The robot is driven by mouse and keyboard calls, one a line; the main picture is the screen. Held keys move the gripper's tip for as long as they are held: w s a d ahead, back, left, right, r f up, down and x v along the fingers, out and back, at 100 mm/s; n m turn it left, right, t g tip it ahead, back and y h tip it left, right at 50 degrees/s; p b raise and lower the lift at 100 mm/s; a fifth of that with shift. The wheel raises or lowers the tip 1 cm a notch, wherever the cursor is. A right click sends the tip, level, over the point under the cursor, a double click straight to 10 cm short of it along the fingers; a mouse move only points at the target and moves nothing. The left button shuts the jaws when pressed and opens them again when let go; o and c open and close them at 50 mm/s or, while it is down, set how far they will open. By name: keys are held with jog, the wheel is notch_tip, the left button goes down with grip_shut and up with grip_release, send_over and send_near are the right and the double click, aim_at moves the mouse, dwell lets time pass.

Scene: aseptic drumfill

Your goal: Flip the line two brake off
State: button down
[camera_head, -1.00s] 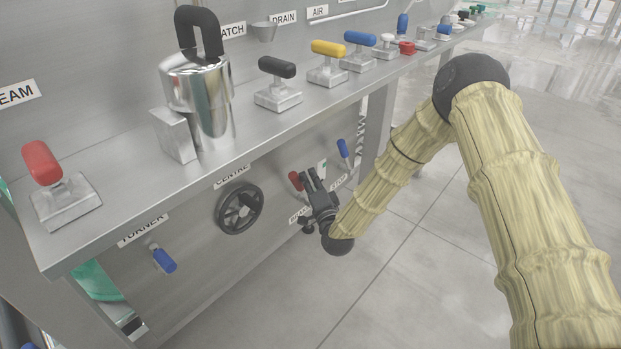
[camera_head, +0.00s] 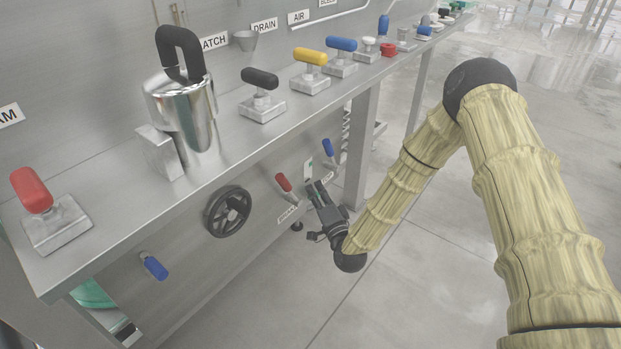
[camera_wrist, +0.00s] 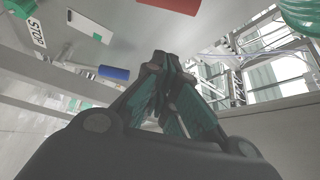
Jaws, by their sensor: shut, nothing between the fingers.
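On the front panel below the counter, a red-handled lever (camera_head: 283,182) stands above a small label (camera_head: 288,215) too blurred to read surely. Right of it are a small white-and-green switch plate (camera_head: 308,163) and a blue-handled lever (camera_head: 328,148). I cannot tell which is the line two brake. My gripper (camera_head: 317,187) is shut and empty, just right of the red lever and below the switch plate, apart from the red handle. In the wrist view the closed fingertips (camera_wrist: 160,62) show with the red handle (camera_wrist: 175,5), blue handle (camera_wrist: 115,72), switch plate (camera_wrist: 90,25) and STOP label (camera_wrist: 40,32).
A black handwheel (camera_head: 228,211) and another blue lever (camera_head: 154,266) are on the panel to the left. The counter (camera_head: 235,140) overhangs, carrying a metal canister (camera_head: 187,120) and several coloured handles. A table leg (camera_head: 362,140) stands right of the levers. Open floor (camera_head: 420,270) lies at right.

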jog(key=shift+v, duration=0.85)
jog(key=shift+f, duration=0.1)
jog(key=s+d+f+n+g+h, duration=0.25)
jog(key=s+f+n+g, duration=0.5)
jog(key=s+f, duration=1.1)
jog(key=s+d+f+n+g+h, duration=0.15)
jog(key=s+d+g, duration=0.25)
jog(key=s, duration=0.6)
jog(key=s+d+f+g+h, duration=0.15)
jog(key=s+d+g, duration=0.25)
jog(key=s, duration=0.5)
jog(key=s+d+f+n+g+h, duration=0.15)
jog(key=s+d+g, duration=0.25)
jog(key=s, duration=0.6)
notch_tip(320, 180, up, 28)
jog(key=p, duration=2.9)
jog(key=shift+w+r+y+p, duration=0.25)
jog(key=shift+w+y+p, duration=0.1)
jog(key=shift+y+p, duration=0.05)
